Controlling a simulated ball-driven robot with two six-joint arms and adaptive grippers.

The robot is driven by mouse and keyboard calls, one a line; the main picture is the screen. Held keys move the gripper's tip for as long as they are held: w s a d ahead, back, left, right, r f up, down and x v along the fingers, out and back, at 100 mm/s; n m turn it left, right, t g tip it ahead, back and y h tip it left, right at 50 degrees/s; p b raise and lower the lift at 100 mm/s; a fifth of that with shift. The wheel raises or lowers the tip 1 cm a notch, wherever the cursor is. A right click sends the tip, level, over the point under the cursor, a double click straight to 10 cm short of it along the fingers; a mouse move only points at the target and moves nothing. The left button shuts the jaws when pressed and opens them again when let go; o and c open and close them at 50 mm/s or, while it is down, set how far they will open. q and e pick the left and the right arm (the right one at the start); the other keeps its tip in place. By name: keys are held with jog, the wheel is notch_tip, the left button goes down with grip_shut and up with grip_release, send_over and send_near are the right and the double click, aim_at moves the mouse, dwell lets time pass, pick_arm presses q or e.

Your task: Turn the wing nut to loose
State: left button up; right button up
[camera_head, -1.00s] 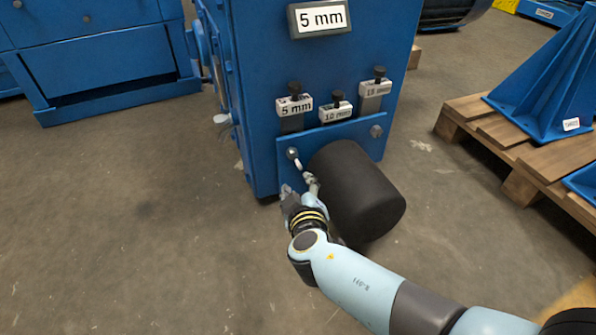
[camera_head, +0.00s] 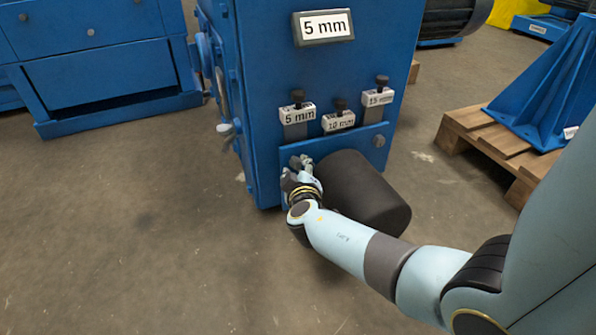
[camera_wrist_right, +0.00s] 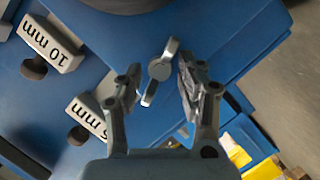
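The wing nut (camera_wrist_right: 161,70) is a grey two-winged nut on the blue machine's face. In the wrist view it lies between the fingers of my right gripper (camera_wrist_right: 158,82), wings running slantwise. The fingers are apart, with visible gaps to the nut. In the head view my right gripper (camera_head: 302,168) is at the left end of the blue lower plate and hides the nut. My left gripper is not in view.
A black cylinder (camera_head: 365,195) sticks out just right of my right gripper. Above are gauge blocks marked 5 mm (camera_head: 297,115), 10 mm (camera_head: 339,121) and 15 mm (camera_head: 379,98). A pallet (camera_head: 485,140) stands at right. Floor at left is clear.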

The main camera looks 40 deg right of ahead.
grip_shut()
dwell(0.3)
jog(key=n+t+h, duration=0.1)
jog(key=n, duration=0.2)
jog(key=n+t+h, duration=0.1)
jog(key=n, duration=0.3)
jog(key=f+n+h, duration=0.1)
jog(key=n, duration=0.3)
jog(key=shift+t+h, duration=0.4)
jog(key=shift+r, duration=0.15)
dwell(0.6)
